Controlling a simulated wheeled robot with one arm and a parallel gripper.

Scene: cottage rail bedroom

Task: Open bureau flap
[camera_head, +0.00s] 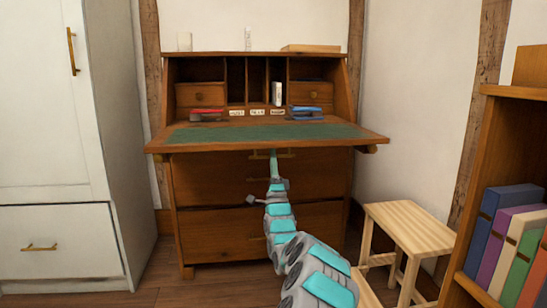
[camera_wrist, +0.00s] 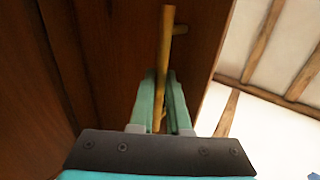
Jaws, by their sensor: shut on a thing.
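The bureau (camera_head: 250,185) is a brown wooden desk with drawers below and cubbyholes above. Its flap (camera_head: 265,132) is down and looks about level, with the green writing surface facing up. My gripper (camera_head: 274,158) is just under the flap's front edge. In the wrist view, my gripper (camera_wrist: 162,85) has its two green fingers shut around a brass bar handle (camera_wrist: 166,45) on the flap's dark wooden outer face (camera_wrist: 110,60). In the head view, the flap hides part of the handle and the fingertips are hard to make out.
A white wardrobe (camera_head: 50,110) stands at left. A light wooden stool (camera_head: 410,228) and a bookcase (camera_head: 467,150) with several books stand at right. A red item (camera_head: 208,114) and a blue item (camera_head: 306,112) lie inside the bureau. Bare floor (camera_head: 160,262) shows at the left front.

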